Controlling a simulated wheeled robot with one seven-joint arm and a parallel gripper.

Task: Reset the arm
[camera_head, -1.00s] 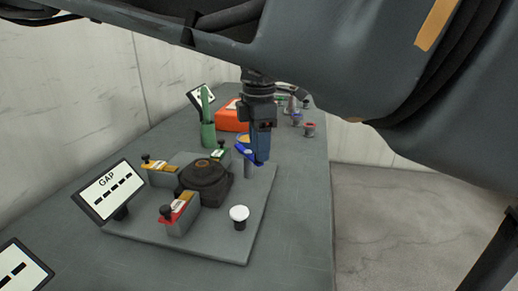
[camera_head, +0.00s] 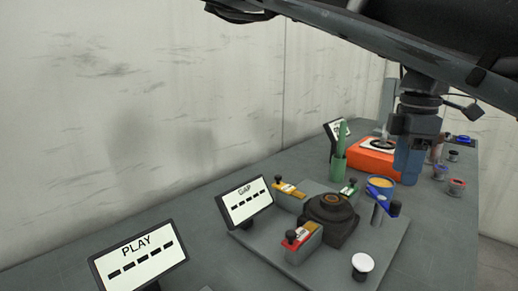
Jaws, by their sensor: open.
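My gripper (camera_head: 407,178) hangs from my arm at the right, pointing down, with blue-grey fingers. From this angle the fingers overlap, and nothing shows held between them. It is behind the grey base plate (camera_head: 394,250) in the picture, apart from the blue-handled post (camera_head: 379,210). A black round jack (camera_head: 332,212) sits in the middle of the plate. Around it stand a red block (camera_head: 303,240) and a yellow block (camera_head: 289,195) with black knobs, and a green block (camera_head: 350,190).
A white-topped knob (camera_head: 362,263) stands at the plate's front. A GAP display (camera_head: 246,203) and a PLAY display (camera_head: 138,255) stand at left. The wall is behind.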

